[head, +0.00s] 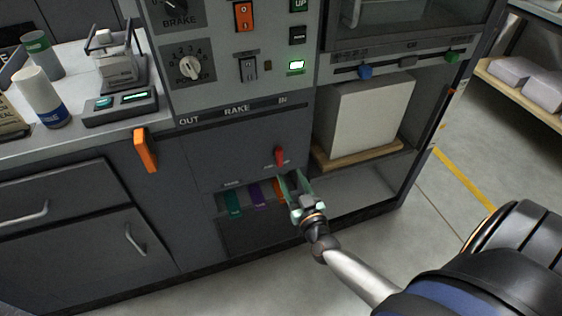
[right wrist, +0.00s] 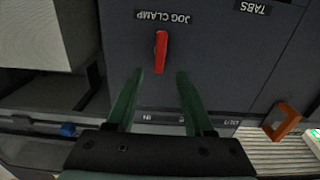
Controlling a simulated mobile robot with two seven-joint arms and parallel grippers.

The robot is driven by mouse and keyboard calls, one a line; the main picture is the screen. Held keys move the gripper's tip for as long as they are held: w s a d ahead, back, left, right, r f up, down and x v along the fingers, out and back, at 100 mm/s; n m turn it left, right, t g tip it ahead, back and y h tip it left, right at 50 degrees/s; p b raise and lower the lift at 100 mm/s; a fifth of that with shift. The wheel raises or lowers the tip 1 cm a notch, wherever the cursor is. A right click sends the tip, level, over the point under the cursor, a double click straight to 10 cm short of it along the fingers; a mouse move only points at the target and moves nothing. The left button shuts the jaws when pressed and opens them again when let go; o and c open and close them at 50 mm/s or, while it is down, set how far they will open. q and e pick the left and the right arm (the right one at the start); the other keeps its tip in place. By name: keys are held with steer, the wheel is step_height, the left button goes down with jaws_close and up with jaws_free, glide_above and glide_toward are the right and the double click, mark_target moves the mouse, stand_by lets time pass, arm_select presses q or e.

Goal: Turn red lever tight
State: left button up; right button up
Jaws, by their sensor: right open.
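The small red lever (head: 279,156) is on the dark front panel of the machine, below the RAKE slot. In the right wrist view the red lever (right wrist: 161,51) stands nearly upright in the picture, by an upside-down JOG CLAMP label. My right gripper (head: 290,178) is just below and right of the lever in the head view. In the right wrist view its two green fingers (right wrist: 160,74) are apart and empty, with the lever beyond the tips, roughly centred between them. I cannot tell whether they touch it. My left gripper is not in view.
An orange handle (head: 145,150) sticks out left of the panel. Green, purple and orange tabs (head: 257,194) sit in a recess below the lever, partly behind my gripper. A white block (head: 365,118) stands on a wooden board in the open bay at right.

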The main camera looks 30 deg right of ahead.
mark_target(281, 158)
steer(key=b+x, duration=0.1)
steer(key=x, duration=0.7)
steer(key=shift+b, duration=0.3)
jaws_close()
